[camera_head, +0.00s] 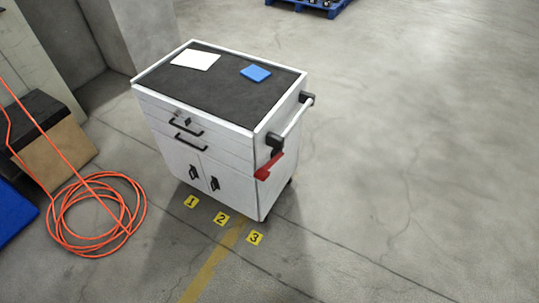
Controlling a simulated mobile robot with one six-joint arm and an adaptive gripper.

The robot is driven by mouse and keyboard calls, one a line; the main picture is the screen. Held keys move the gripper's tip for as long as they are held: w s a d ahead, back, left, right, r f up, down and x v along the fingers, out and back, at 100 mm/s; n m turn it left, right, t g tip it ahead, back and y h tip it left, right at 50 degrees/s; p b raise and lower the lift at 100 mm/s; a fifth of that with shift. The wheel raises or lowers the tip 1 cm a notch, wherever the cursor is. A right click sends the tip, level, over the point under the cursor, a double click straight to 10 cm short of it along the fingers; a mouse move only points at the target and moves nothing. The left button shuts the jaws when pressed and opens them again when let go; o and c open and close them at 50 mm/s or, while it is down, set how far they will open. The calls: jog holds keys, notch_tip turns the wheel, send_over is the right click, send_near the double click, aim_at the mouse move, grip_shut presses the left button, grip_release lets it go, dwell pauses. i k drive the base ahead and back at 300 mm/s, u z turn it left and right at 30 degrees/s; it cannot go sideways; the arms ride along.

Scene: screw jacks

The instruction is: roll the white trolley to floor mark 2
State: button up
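The white trolley (222,143) stands upright on the concrete floor, left of the middle of the view. It has drawers, two lower doors with black handles, and a dark top. A push bar (296,119) with black brackets is on its right side, with a red lever (269,167) below it. Yellow floor mark 2 (221,218) lies on the floor just in front of the trolley, between mark 1 (191,201) and mark 3 (255,238). My gripper is not in view.
A coiled orange hose (97,216) lies on the floor to the left, near a cardboard box (57,155) and a blue object (14,215). A white sheet (196,60) and a blue item (256,73) lie on the trolley top. The floor to the right is clear.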

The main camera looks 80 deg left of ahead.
aim_at(267, 116)
jog(key=u, duration=2.5)
jog(key=i, duration=1)
jog(key=u, duration=0.1)
